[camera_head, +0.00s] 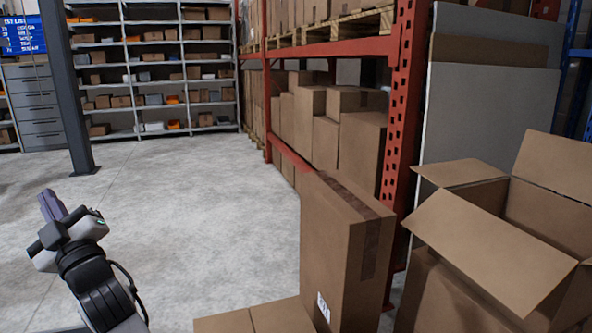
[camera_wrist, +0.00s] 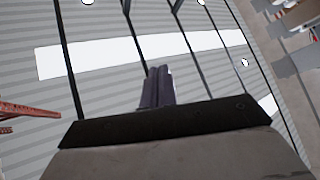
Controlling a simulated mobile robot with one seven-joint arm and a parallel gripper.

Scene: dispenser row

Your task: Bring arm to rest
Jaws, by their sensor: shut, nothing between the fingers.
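My gripper (camera_head: 51,206) is at the lower left of the head view, at the end of my raised arm, above the concrete floor. Its purple-grey fingers point upward and slightly left. In the wrist view the two fingers (camera_wrist: 157,87) lie side by side against each other, shut with nothing between them. The wrist view looks up at the ceiling, and nothing touches the gripper.
A tall closed carton (camera_head: 344,243) and an open carton (camera_head: 487,246) stand at the right. Behind them is an orange rack (camera_head: 401,120) with boxes. A dark post (camera_head: 68,90) stands beyond my gripper. The floor (camera_head: 205,205) between is clear.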

